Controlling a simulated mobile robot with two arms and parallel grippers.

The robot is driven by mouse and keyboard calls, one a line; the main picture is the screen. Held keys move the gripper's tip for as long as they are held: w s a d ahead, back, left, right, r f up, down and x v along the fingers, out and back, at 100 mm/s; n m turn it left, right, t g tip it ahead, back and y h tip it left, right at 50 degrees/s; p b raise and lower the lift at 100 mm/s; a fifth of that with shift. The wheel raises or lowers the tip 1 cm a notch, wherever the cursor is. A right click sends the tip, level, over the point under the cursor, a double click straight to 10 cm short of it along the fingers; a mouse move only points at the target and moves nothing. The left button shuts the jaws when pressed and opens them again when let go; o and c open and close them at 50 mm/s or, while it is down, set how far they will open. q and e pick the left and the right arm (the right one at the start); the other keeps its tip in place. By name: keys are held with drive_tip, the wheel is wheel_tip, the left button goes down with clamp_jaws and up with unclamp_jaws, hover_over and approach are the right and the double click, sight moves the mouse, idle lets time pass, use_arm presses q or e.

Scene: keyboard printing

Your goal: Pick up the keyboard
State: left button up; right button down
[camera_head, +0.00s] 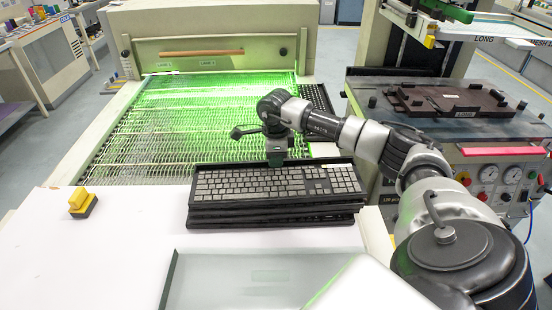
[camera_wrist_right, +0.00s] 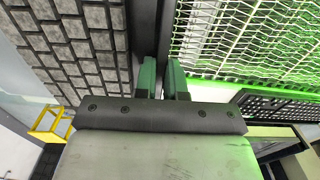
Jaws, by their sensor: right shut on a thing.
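A stack of dark keyboards (camera_head: 275,213) stands on the white table near the middle of the head view. The top keyboard (camera_head: 280,183) has grey keys, and its keys also show at the upper left of the right wrist view (camera_wrist_right: 65,40). My right gripper (camera_head: 275,160) is at the far long edge of the top keyboard. In the right wrist view its green fingertips (camera_wrist_right: 162,80) are close together on the keyboard's dark rim. Whether the top keyboard is lifted off the stack is hard to tell. My left gripper is not in view.
A wire-mesh conveyor (camera_head: 180,125) lit green lies behind the stack. A yellow and black block (camera_head: 83,203) sits on the white table (camera_head: 75,260) at left. A glass-like tray (camera_head: 190,280) lies in front. A press with a dark plate (camera_head: 450,120) stands at right.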

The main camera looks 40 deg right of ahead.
drive_tip(key=r, duration=0.3)
drive_tip(key=r+b, duration=0.1)
drive_tip(key=shift+s+a+r, duration=0.15)
drive_tip(key=shift+s+a, duration=0.1)
drive_tip(key=s+a+r+b, duration=0.1)
drive_tip(key=s+a+r, duration=0.5)
drive_tip(key=s+a, duration=0.1)
drive_tip(key=shift+s+a+r+b, duration=0.3)
drive_tip(key=shift+s+a, duration=0.05)
drive_tip(key=shift+a, duration=0.1)
drive_tip(key=c, duration=1.8)
unclamp_jaws()
clamp_jaws()
